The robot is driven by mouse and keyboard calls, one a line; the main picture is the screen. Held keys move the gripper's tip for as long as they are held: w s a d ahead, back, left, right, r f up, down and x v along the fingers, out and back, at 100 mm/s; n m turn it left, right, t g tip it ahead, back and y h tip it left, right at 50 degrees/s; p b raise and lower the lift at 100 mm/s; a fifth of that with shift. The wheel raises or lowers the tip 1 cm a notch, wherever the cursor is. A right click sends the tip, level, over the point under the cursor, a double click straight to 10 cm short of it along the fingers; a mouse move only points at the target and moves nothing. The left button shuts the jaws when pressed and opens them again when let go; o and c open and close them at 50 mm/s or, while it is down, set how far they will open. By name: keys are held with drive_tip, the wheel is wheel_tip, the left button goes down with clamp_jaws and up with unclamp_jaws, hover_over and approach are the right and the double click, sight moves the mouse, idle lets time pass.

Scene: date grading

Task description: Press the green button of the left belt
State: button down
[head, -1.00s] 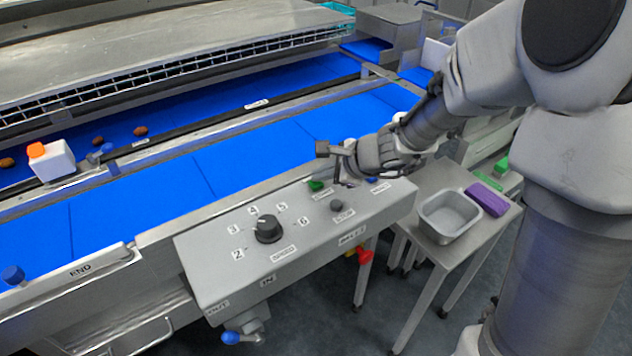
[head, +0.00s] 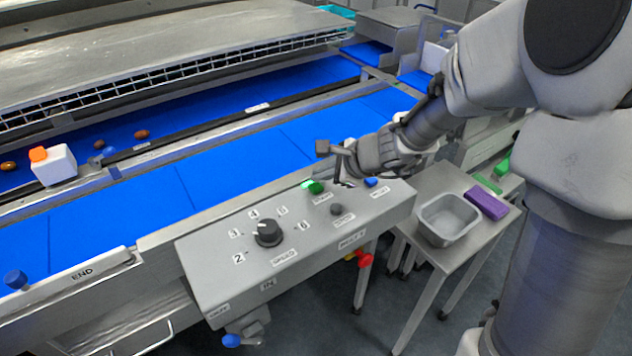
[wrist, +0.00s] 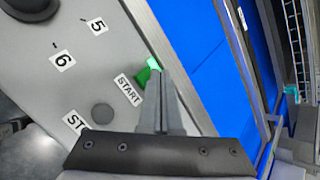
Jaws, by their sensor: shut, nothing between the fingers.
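The green button (head: 316,188) is on the grey control panel (head: 215,265) of the near blue belt (head: 150,205), above the START label. A bright green lit spot (head: 306,185) shows beside it. In the wrist view the green button (wrist: 143,78) sits just left of my fingertips, with the bright spot (wrist: 153,63) just beyond them. My gripper (head: 347,182) is shut and empty, pointing down over the panel close to the button. In the wrist view my gripper (wrist: 158,75) partly overlaps the button area, so I cannot tell whether it touches.
The panel also has a black speed knob (head: 267,232), a dark stop button (head: 336,210) and a blue button (head: 371,182). A side table to the right holds a grey tub (head: 425,222) and a purple block (head: 487,206). A few dates (head: 142,134) lie on the far belt.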

sight(321, 188)
drive_tip(key=shift+r, duration=0.15)
wheel_tip(321, 188, up, 5)
drive_tip(key=p, duration=0.4)
idle(0.9)
drive_tip(key=s+d+r+n+g+h+p, duration=0.1)
drive_tip(key=s+d+r+n, duration=0.2)
drive_tip(key=s+r+n, duration=0.8)
drive_tip(key=s+d+r+n+h+p, duration=0.1)
drive_tip(key=s+d+n+h, duration=0.4)
drive_tip(key=s+d, duration=0.5)
drive_tip(key=s+r+n, duration=0.1)
drive_tip(key=s, duration=0.2)
drive_tip(key=shift+s+r+n+h, duration=0.15)
drive_tip(key=shift+n+h, duration=0.15)
drive_tip(key=shift+n, duration=0.1)
